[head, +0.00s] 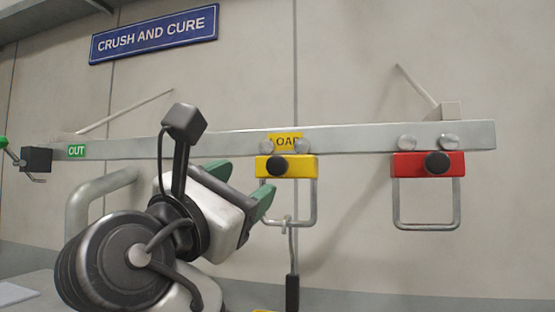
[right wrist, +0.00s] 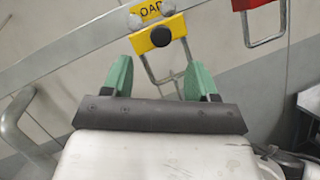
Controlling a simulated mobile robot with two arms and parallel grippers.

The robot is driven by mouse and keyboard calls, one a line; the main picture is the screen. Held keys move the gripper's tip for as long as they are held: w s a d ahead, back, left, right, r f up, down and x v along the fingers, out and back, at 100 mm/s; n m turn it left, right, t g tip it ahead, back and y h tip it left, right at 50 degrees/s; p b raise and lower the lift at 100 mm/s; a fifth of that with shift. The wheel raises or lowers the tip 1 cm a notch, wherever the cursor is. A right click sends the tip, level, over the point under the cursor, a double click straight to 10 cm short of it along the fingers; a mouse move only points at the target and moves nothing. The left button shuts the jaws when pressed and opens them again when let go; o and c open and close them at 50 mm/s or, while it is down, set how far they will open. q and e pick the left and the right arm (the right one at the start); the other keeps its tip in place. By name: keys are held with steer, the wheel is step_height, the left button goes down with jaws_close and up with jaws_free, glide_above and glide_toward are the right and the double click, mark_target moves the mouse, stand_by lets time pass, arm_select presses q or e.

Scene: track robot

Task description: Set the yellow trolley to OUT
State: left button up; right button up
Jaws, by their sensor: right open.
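The yellow trolley (head: 300,168) hangs on the overhead rail (head: 350,137) by two rollers, under the yellow LOAD label (head: 284,140), which it partly covers. It has a black knob (head: 277,166) on its front and a metal loop below. The green OUT label (head: 77,151) is near the rail's left end. My right gripper (head: 240,183) is open and empty, just left of the trolley in the head view. In the right wrist view its green fingers (right wrist: 161,82) point towards the trolley (right wrist: 160,37), with a gap between. My left gripper is not in view.
A red trolley (head: 428,164) hangs on the rail to the right. A dark block (head: 36,159) with a green-tipped lever stands at the rail's left end. A hook with a dark handle (head: 292,290) hangs from the yellow trolley's loop. The rail between OUT and LOAD holds no trolley.

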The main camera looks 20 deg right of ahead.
mark_target(273, 168)
steer(key=p+x, duration=0.4)
steer(key=x, duration=0.5)
steer(key=shift+w+d+p, duration=0.15)
steer(key=shift+p, duration=0.2)
steer(key=shift+c, duration=0.4)
steer(key=shift+w+f, duration=0.1)
jaws_close()
